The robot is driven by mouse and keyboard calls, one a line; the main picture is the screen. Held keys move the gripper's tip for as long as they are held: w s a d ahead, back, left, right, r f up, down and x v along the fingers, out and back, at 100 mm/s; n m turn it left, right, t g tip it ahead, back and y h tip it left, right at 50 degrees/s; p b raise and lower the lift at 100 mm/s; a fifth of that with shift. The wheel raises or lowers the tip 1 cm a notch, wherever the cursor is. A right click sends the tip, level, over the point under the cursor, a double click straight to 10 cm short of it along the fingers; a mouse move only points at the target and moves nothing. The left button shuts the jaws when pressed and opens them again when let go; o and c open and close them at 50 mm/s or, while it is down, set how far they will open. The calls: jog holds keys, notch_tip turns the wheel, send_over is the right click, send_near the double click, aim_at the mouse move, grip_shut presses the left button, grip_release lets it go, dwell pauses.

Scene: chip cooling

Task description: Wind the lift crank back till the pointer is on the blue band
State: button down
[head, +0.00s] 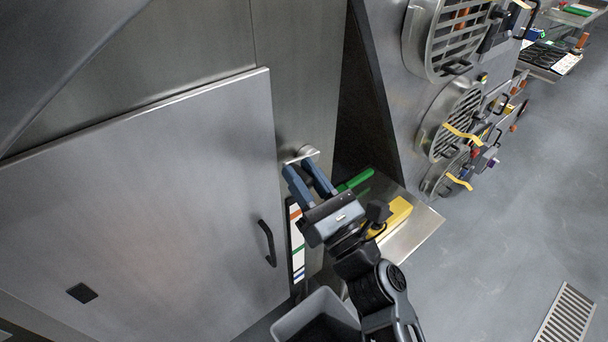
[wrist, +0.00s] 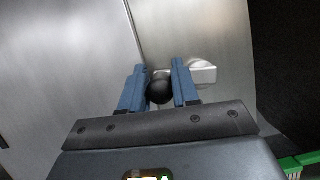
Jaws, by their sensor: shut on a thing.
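The lift crank (head: 299,154) is on the steel cabinet side, with a pale metal arm that also shows in the wrist view (wrist: 203,72). Its round black knob (wrist: 159,92) sits between the blue fingers of my gripper (head: 302,170). In the wrist view my gripper (wrist: 159,68) is shut on the knob, one finger on each side. A white scale (head: 297,240) with orange, green and blue bands stands upright below the crank, partly hidden by my arm and the panel edge. I cannot make out the pointer or the band it is on.
A large steel door (head: 150,200) with a black handle (head: 267,243) is left of the crank. A steel shelf (head: 420,232) with a yellow block (head: 396,216) and a green-handled tool (head: 355,180) lies close right. Round grilles (head: 455,120) line the machine further right.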

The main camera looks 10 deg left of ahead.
jog(key=shift+f, duration=0.1)
jog(key=f+n+g+b, duration=0.1)
jog(key=n+b, duration=0.1)
jog(key=n+y+b, duration=0.1)
jog(key=n+b, duration=0.1)
jog(key=shift+f+g, duration=0.35)
jog(key=shift+g, duration=0.05)
jog(key=w+d+f+n+g+b, duration=0.1)
jog(key=n+g+b, duration=0.3)
jog(key=n, duration=0.7)
jog(key=w+d+f+n+g+h+b, duration=0.1)
jog(key=w+d+f+n+g+b, duration=0.1)
jog(key=n+b, duration=0.5)
jog(key=shift+w+f+n+g+b, duration=0.45)
jog(key=shift+f+n+g, duration=0.45)
jog(key=shift+n, duration=1.4)
jog(key=shift+w+d+r, duration=0.15)
jog(key=c, duration=0.9)
grip_release()
